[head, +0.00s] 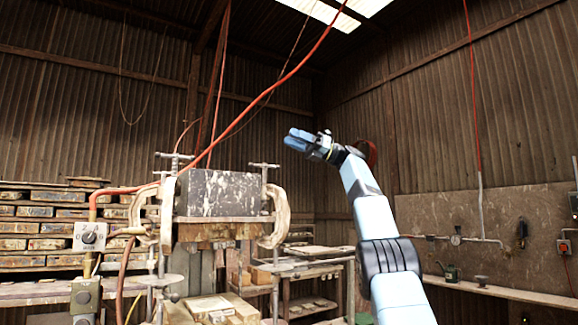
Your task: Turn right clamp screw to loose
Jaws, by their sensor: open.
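The right clamp screw (264,167) has a T-shaped handle and stands upright above the right C-clamp (277,215). The clamp grips the right end of the dark, paint-splattered press block (220,193). A second clamp screw (174,157) with a similar T handle stands at the block's left end. My gripper (296,139) is raised above and to the right of the right clamp screw, apart from it. Its blue fingers point left and it holds nothing that I can see. How far the screw is turned in cannot be told.
A red hose (262,97) runs diagonally down across the press's left side. A switch box (90,237) is at the press's left. Stacked boards (40,228) stand behind it. A metal table (305,262) is behind right. The air between gripper and screw looks clear.

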